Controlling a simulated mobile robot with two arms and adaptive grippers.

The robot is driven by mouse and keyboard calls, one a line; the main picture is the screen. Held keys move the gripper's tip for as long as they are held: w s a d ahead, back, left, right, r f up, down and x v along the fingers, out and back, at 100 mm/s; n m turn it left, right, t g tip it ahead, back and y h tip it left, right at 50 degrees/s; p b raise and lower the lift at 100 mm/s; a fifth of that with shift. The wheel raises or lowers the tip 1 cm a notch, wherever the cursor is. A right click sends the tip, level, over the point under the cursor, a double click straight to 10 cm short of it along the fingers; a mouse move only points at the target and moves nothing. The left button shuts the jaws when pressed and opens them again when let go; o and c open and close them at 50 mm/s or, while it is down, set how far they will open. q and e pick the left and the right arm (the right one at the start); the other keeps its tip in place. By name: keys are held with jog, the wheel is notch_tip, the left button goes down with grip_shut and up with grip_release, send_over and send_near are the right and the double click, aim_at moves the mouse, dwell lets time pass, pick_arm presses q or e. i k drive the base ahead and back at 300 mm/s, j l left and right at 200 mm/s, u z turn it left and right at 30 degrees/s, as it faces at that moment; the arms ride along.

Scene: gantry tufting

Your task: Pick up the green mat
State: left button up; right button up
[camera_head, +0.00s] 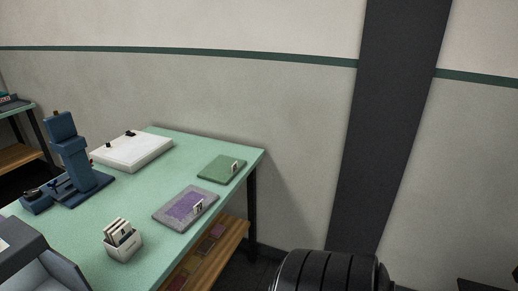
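The green mat (215,167) lies flat near the far right corner of the mint-green table (150,197). A small pale tag or clip with dark marks stands at its right side. No gripper is on the mat or near it. Neither of my grippers shows in the head view.
A grey mat with a purple middle (177,212) lies in front of the green mat. A white box of cards (123,241), a blue machine (74,163) and a white board (132,151) share the table. A black ribbed cylinder (325,272) stands right of the table.

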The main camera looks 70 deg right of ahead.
aim_at(222, 169)
jog(key=z, duration=1.85)
jog(key=i+j, duration=0.1)
jog(key=u, duration=0.05)
